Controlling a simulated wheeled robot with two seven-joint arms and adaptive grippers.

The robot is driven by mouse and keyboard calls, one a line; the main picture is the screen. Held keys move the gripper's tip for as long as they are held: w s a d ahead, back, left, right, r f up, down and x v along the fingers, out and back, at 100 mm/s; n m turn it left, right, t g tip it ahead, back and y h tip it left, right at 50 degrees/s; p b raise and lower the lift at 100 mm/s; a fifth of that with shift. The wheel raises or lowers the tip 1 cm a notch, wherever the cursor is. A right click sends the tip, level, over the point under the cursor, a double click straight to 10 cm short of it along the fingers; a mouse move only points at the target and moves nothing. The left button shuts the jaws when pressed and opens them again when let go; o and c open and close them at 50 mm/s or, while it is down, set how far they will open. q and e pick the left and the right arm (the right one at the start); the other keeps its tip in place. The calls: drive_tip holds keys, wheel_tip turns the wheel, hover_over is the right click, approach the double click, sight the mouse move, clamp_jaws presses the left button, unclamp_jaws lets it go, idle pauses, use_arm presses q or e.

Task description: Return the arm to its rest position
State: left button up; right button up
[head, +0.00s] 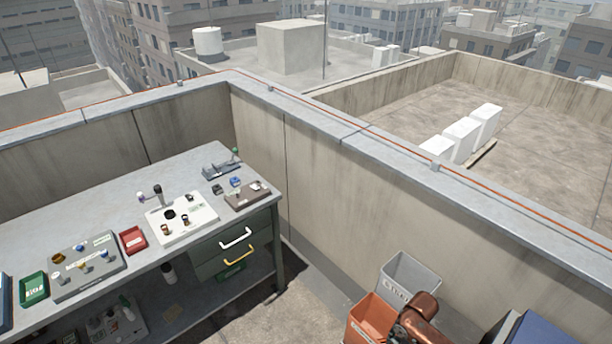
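On the bench are a grey tray (112,265), red bin (133,240), green bin (33,290), white plate (205,217) and brown block (245,200). A grey bin (418,275) and orange bin (360,328) stand by the parapet (340,200). Floor between is clear.

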drive_tip(key=s+a+n+t+y, duration=0.2)
drive_tip(key=s+a+n, duration=0.5)
drive_tip(key=s, duration=0.6)
drive_tip(key=s+d+r+t+h, duration=0.1)
drive_tip(key=s+d+r+h, duration=0.35)
drive_tip(key=s+d, duration=0.75)
drive_tip(key=s+a+f+n+g+y, duration=0.1)
drive_tip(key=s+a+f, duration=0.1)
drive_tip(key=f, duration=1.2)
drive_tip(key=s+a+f+y, duration=0.1)
drive_tip(key=s+f, duration=0.1)
drive_tip(key=f, duration=1.2)
use_arm(q)
drive_tip(key=shift+s, duration=0.65)
use_arm(e)
drive_tip(key=s+f+g, duration=0.1)
drive_tip(key=s+f, duration=1.7)
drive_tip(key=s, duration=0.1)
drive_tip(key=shift+n, duration=0.4)
use_arm(q)
drive_tip(key=shift+c, duration=0.4)
use_arm(e)
drive_tip(key=shift+s, duration=0.1)
drive_tip(key=shift+c, duration=0.6)
